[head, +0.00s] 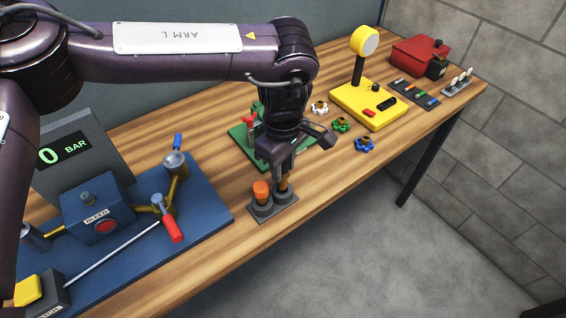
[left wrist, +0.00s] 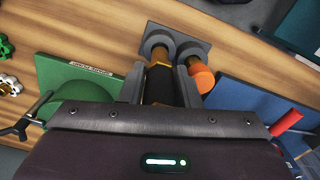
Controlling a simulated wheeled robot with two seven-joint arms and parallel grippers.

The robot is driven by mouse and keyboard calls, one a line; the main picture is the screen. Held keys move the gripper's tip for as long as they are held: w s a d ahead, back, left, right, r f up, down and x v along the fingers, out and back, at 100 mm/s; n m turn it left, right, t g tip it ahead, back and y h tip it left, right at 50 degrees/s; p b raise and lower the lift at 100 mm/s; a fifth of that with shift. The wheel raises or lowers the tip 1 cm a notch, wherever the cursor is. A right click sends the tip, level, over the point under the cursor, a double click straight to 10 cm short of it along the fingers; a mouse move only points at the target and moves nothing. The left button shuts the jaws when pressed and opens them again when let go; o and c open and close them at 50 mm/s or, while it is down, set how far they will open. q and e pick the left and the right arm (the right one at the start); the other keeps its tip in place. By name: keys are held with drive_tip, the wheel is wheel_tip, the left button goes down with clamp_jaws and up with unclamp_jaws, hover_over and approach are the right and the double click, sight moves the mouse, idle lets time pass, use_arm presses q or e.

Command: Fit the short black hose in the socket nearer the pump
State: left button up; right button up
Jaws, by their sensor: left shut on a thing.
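My left gripper (head: 283,170) points down over the grey two-cup stand (head: 290,209) near the table's front edge. It is shut on the short black hose (left wrist: 158,84), which has brass-coloured fitting parts. In the left wrist view the hose is upright between the fingers, its far end at one grey cup; how deep it sits I cannot tell. An orange-capped piece (head: 261,189) stands in the other cup, close beside the fingers. The blue pump board (head: 205,212) lies to the left, with a bleed block (head: 97,210), brass pipes and a red-handled valve (head: 171,228). My right gripper is out of view.
A gauge panel (head: 75,150) reading 0 BAR stands behind the blue board. A green board (head: 240,135) is behind my gripper. Coloured knobs (head: 341,124), a yellow base (head: 368,105) and a red box (head: 418,55) stand farther right. Bare wood lies around the stand.

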sight(283, 176)
use_arm(q)
drive_tip(key=shift+f, duration=0.2)
drive_tip(key=shift+f+b, duration=0.55)
drive_tip(key=shift+f, duration=0.2)
idle(0.3)
drive_tip(key=shift+f, duration=0.15)
drive_tip(key=shift+f+b, duration=0.45)
drive_tip(key=shift+f, duration=0.35)
